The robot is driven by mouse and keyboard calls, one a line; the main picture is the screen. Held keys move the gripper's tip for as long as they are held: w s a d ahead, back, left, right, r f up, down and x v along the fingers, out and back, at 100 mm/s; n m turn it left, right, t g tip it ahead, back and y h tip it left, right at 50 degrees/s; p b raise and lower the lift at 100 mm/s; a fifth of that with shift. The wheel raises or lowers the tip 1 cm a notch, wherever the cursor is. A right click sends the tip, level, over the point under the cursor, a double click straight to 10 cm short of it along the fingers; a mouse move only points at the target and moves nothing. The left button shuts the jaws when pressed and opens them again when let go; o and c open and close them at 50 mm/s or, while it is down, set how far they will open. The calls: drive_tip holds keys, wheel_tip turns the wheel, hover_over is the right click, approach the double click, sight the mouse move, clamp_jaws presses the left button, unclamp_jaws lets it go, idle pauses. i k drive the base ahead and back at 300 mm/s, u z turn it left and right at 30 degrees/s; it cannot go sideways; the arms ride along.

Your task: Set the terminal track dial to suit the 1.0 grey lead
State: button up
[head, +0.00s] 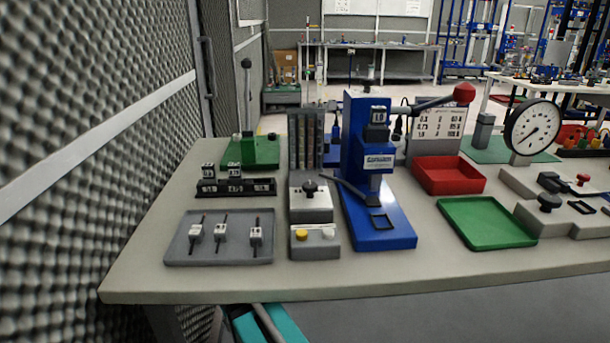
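A black knob (310,187) sits on top of a light grey block (311,207), left of the blue press. Its pointer and markings are too small to read. Upright brownish tracks in a dark frame (292,140) stand behind the block. The blue press (359,150) carries a small block labelled 1.0 (378,115) near its top. A white card (421,124) with rows of figures stands behind it, partly hidden by a red-knobbed lever. No grey lead can be made out for sure. My gripper is not in view.
A grey tray (180,256) holds three small white pieces. A black rack (262,187) holds labelled blocks. A box with yellow and white buttons (315,250) stands in front of the knob block. A red bin (449,187), green tray (487,222) and gauge (533,127) are rightward. A foam wall (90,150) closes the left.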

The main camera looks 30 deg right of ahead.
sight(310, 188)
drive_tip(key=u, duration=0.1)
drive_tip(key=k, duration=1.15)
drive_tip(key=z, duration=0.5)
